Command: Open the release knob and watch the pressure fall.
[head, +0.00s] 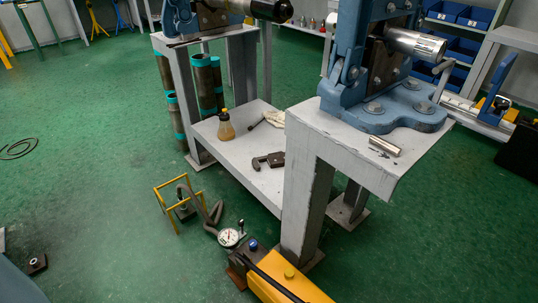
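A yellow hand pump (305,290) stands on the green floor at the bottom centre, cut off by the lower edge. A blue knob (253,245) sits on the dark block at its far end; I cannot tell whether it is the release knob or how far it is turned. A round white-faced pressure gauge (230,237) stands beside the block; its reading is too small to make out. A dark hose (205,212) runs from the gauge to a small yellow frame (170,205). Neither of my grippers is in view.
Pipes (206,85) stand behind. The floor left of the yellow frame is largely clear.

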